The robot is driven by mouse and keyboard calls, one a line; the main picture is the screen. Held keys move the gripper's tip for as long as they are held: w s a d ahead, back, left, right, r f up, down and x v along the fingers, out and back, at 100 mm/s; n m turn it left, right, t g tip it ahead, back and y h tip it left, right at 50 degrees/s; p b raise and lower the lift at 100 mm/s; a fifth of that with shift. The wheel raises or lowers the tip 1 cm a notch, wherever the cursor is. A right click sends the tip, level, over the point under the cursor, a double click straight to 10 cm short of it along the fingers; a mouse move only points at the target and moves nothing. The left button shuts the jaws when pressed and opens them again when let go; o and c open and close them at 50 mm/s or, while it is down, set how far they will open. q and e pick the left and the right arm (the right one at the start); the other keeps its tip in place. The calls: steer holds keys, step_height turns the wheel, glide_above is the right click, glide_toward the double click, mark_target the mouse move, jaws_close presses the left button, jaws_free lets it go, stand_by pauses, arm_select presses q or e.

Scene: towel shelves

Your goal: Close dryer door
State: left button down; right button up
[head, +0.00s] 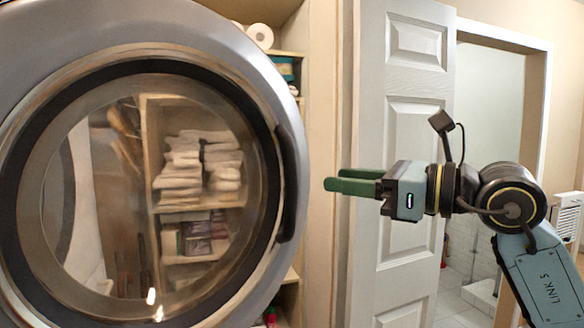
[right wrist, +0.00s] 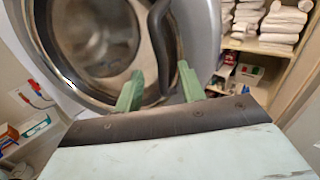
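The dryer door (head: 262,75) fills the left of the head view, a grey round door with a dark inner ring and clear glass. It stands swung out in front of the shelves, which show through the glass. Its dark curved handle (head: 291,185) is on the right rim. My right gripper (head: 332,179) is just right of the handle, apart from it in the head view, its green fingers pointing left. In the right wrist view the door (right wrist: 200,30) and handle (right wrist: 157,40) are ahead of the open, empty fingers (right wrist: 160,76). My left gripper is not in view.
A wooden shelf (right wrist: 250,46) with folded white towels (right wrist: 282,22) stands behind the door. A white panelled door (head: 405,130) and a doorway are behind my right arm. Small boxes (right wrist: 25,128) show at the lower left of the right wrist view.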

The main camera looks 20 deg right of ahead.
mark_target(292, 183)
steer(key=p+x, duration=0.2)
steer(key=x, duration=0.8)
steer(key=shift+p, duration=0.35)
steer(key=shift+c, duration=0.2)
jaws_close()
